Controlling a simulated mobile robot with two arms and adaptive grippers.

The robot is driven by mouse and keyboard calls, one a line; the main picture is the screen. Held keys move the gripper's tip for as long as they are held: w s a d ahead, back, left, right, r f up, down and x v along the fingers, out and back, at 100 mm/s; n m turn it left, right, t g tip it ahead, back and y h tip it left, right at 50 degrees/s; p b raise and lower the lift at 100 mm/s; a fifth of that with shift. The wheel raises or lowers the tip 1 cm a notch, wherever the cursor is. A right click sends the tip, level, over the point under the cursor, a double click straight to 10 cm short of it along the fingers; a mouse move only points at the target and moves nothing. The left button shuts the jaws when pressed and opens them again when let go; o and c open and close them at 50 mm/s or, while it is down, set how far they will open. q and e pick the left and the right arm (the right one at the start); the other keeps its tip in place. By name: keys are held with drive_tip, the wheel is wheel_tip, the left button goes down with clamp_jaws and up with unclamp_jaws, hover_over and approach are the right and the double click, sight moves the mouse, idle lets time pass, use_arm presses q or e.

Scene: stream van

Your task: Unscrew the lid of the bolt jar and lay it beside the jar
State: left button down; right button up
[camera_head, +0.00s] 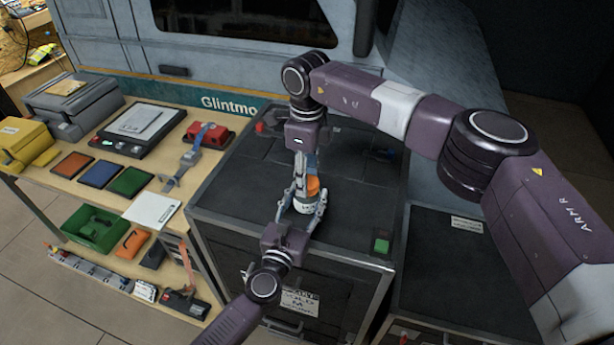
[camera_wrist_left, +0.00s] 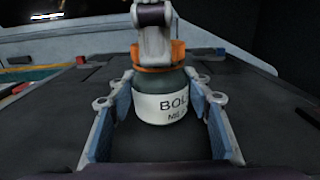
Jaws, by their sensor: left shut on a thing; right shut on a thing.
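The bolt jar (camera_head: 305,207) stands upright on the dark cabinet top, near its front edge. In the left wrist view the jar (camera_wrist_left: 168,107) shows a white label, partly readable as "BOL". Its orange lid (camera_head: 313,187) sits at the jar's mouth and also shows in the left wrist view (camera_wrist_left: 150,57); I cannot tell how tightly it is seated. My left gripper (camera_head: 302,205) is shut on the jar body, one finger on each side. My right gripper (camera_head: 305,180) reaches down from above and is shut on the lid, partly hiding it.
The cabinet top (camera_head: 240,205) is mostly bare around the jar. A green block (camera_head: 381,246) lies at its front right and a red object (camera_head: 265,127) at its back left. A wooden table (camera_head: 75,190) with several devices and coloured panels stands to the left.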

use_arm(q)
drive_tip(key=shift+d, duration=0.1)
use_arm(e)
drive_tip(key=n, duration=0.5)
drive_tip(key=shift+w, duration=0.1)
drive_tip(key=n, duration=0.5)
drive_tip(key=shift+r, duration=0.1)
drive_tip(key=n, duration=0.4)
drive_tip(key=shift+n, duration=0.4)
drive_tip(key=n, duration=0.3)
drive_tip(key=shift+r, duration=0.2)
drive_tip(key=shift+r, duration=0.9)
